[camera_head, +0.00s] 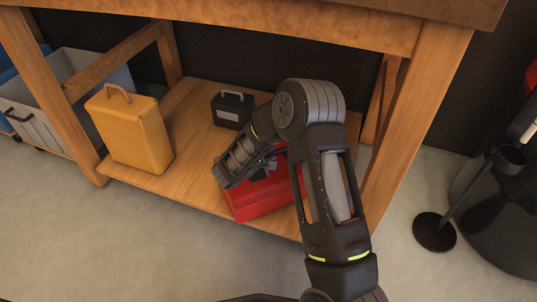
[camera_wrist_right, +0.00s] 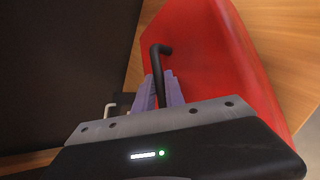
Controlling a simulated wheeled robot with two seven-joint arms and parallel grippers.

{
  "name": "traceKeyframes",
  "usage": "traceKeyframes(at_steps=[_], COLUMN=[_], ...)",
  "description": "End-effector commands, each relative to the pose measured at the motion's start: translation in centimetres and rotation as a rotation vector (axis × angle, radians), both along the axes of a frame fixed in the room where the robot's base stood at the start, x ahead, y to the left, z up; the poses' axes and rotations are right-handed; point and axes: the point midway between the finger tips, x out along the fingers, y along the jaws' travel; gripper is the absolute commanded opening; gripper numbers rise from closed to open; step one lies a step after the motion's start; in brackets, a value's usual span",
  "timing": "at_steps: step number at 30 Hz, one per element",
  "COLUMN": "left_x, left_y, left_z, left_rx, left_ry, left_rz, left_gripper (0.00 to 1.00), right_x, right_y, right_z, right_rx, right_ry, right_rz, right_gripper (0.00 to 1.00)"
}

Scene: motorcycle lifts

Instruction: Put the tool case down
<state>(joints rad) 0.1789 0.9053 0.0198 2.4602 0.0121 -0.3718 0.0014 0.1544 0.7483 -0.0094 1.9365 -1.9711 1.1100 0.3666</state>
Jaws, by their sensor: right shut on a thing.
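The red tool case (camera_head: 262,197) is at the front of the workbench's low wooden shelf (camera_head: 190,201), partly hidden behind my right arm. It also shows in the right wrist view (camera_wrist_right: 215,60), with its black handle (camera_wrist_right: 158,70) between the fingers. My right gripper (camera_head: 268,168) is shut on that handle; in the right wrist view its purple fingers (camera_wrist_right: 165,92) close around the handle's bar. The case looks to be at the shelf surface, but I cannot tell whether its base touches. My left gripper is not in view.
A yellow case (camera_head: 131,130) stands at the shelf's left end. A small black case (camera_head: 232,109) stands behind the red one. A wooden leg (camera_head: 415,115) bounds the shelf at right. A grey bin (camera_head: 35,115) is at far left, and a round-based stand (camera_head: 434,232) is at right.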

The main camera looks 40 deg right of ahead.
Motion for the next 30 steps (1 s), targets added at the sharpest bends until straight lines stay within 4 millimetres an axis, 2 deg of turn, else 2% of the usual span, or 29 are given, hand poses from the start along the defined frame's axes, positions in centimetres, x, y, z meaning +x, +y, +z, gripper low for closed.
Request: traceKeyframes(at_steps=[4, 5, 13, 22, 26, 30], left_x=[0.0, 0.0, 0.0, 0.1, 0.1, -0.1], left_y=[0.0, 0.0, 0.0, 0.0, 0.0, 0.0], left_z=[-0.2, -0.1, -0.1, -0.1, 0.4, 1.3], left_rx=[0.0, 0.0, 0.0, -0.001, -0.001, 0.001], left_ry=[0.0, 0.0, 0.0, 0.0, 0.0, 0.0], left_rz=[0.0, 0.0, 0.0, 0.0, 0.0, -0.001], left_gripper=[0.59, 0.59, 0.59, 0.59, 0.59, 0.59], right_x=[0.2, 0.2, 0.1, -0.1, -0.3, -1.0], right_y=[-0.1, -0.1, 0.0, 0.0, 0.7, 2.2], right_z=[0.1, 0.2, 0.0, -0.5, 0.3, 1.7], right_rx=[-0.006, -0.006, -0.003, 0.004, 0.003, 0.001], right_ry=[-0.007, -0.007, -0.004, 0.004, 0.002, 0.0], right_rz=[0.0, 0.0, 0.0, 0.0, 0.002, 0.004], right_gripper=[0.0, 0.17, 0.39, 0.4, 0.4, 0.4])
